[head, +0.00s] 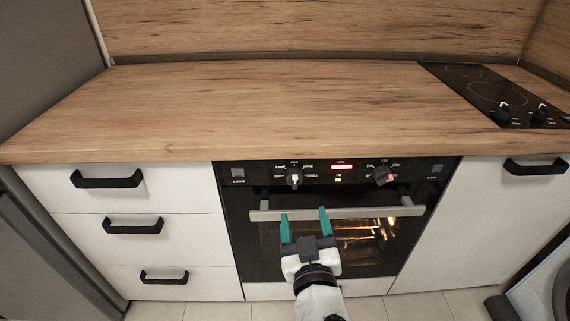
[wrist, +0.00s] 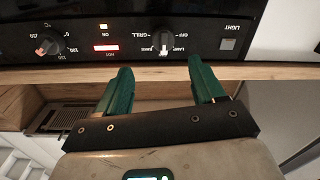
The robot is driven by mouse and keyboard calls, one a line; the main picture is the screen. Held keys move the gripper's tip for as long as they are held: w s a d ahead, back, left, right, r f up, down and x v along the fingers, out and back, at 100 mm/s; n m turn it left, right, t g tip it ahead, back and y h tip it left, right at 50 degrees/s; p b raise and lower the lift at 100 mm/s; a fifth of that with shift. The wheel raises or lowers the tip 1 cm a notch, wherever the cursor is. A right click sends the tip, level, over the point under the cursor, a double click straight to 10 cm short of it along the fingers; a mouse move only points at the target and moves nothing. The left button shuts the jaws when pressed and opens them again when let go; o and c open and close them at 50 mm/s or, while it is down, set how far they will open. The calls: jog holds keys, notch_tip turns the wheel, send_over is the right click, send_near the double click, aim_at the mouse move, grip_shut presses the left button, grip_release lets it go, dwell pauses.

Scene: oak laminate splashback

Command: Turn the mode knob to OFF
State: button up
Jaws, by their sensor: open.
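The mode knob (head: 294,177) is on the left of the black oven panel, among small labels including GRILL. In the wrist view the picture is turned over, and the mode knob (wrist: 163,43) sits near the OFF, LAMP and GRILL labels. Its white mark looks upright, away from the OFF label; its exact setting is hard to read. My gripper (head: 304,213) is open and empty, its two green fingers in front of the oven handle, below the knob. In the wrist view my gripper (wrist: 160,68) has its fingertips apart on either side below the knob, not touching it.
A temperature knob (head: 384,176) is on the panel's right. A red display (head: 341,167) is lit between the knobs. The oven handle bar (head: 340,213) crosses below the panel. The LIGHT button (wrist: 227,44) is beside the mode knob.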

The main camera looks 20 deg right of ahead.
aim_at(295, 183)
jog(key=x, duration=1.1)
jog(key=shift+a+r+p, duration=0.25)
jog(key=shift+r+p, duration=0.05)
jog(key=shift+p, duration=0.05)
jog(key=c, duration=1.1)
